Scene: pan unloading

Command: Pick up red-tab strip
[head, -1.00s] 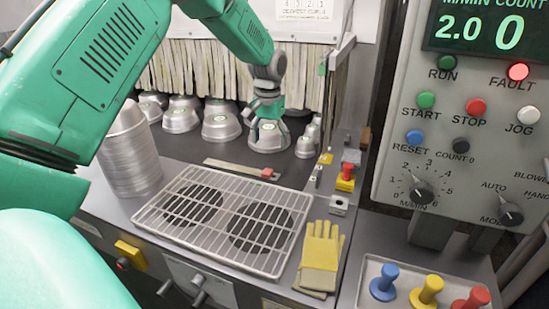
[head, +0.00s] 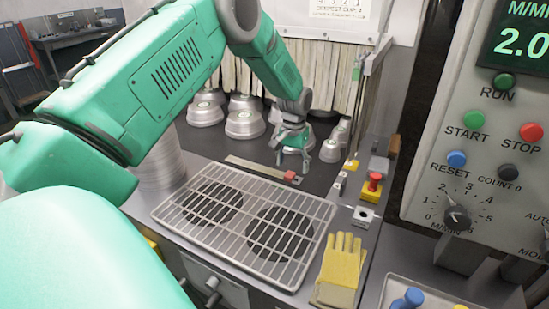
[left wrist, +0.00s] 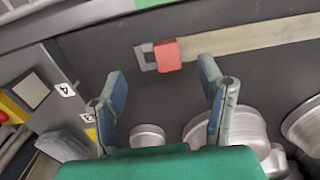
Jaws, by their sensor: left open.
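The red-tab strip is a flat metal strip (head: 250,167) with a red tab (head: 291,177) at its right end, lying on the dark surface behind the wire rack. In the left wrist view the strip (left wrist: 240,39) runs along the top, with its red tab (left wrist: 166,55) and a slotted end beside the tab. My left gripper (head: 293,170) is open just above the tab end in the head view. In the left wrist view its two fingers (left wrist: 163,82) are spread, with the tab ahead and between them; nothing is held. My right gripper is not in view.
A wire rack (head: 182,212) lies in front of the strip. Metal pans (head: 246,125) stand behind, before a strip curtain (head: 325,65). Yellow gloves (head: 341,265), a red knob on a yellow base (head: 373,184) and a control panel (head: 440,180) are at right.

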